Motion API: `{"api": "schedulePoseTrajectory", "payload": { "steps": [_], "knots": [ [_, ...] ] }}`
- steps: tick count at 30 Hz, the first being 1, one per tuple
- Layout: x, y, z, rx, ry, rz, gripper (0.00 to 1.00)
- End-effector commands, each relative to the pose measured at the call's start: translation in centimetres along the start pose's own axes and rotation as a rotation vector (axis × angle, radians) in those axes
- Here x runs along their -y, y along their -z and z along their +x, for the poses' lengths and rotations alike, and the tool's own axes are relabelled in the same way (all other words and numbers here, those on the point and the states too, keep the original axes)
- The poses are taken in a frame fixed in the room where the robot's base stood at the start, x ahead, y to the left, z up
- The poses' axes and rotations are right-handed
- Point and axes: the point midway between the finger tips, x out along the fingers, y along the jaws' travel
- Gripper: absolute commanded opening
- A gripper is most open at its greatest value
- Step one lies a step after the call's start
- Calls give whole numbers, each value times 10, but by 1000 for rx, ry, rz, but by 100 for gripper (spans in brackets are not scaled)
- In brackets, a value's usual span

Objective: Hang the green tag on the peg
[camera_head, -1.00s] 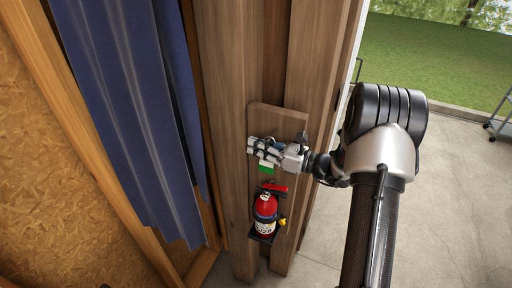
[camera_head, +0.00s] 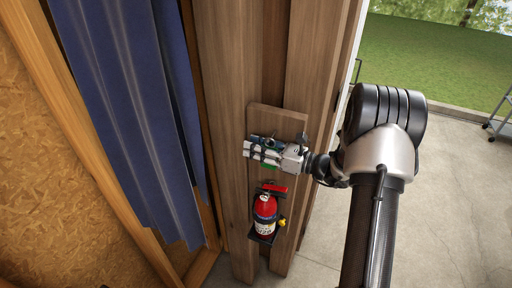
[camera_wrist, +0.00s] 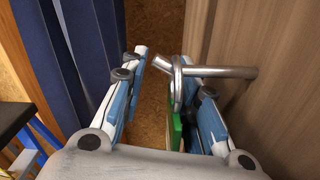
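The metal peg (camera_wrist: 228,72) sticks out from the wooden board at the right of the wrist view, with its tip bent up. A metal ring (camera_wrist: 176,88) appears to loop around the peg near the bend. The green tag (camera_wrist: 175,131) hangs below the ring, beside the right finger; I cannot tell if they touch. My gripper (camera_wrist: 165,82) is open, its fingers on either side of the ring and tag. In the head view my gripper (camera_head: 262,152) is at the board and hides most of the tag (camera_head: 268,165).
A red fire extinguisher (camera_head: 265,212) is mounted on the board (camera_head: 262,116) just below my gripper. A blue curtain (camera_head: 128,110) hangs to the left, and also shows in the wrist view (camera_wrist: 85,50). Wooden posts (camera_head: 318,60) stand behind the board.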

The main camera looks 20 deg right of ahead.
Motion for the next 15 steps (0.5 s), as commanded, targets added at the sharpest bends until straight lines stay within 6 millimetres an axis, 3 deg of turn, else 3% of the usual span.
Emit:
{"api": "schedulePoseTrajectory", "payload": {
  "steps": [7, 15],
  "knots": [
    [1, 0, -6, 1, 3, 0, 28],
    [1, 0, -46, 1, 5, 0, 28]
  ]
}}
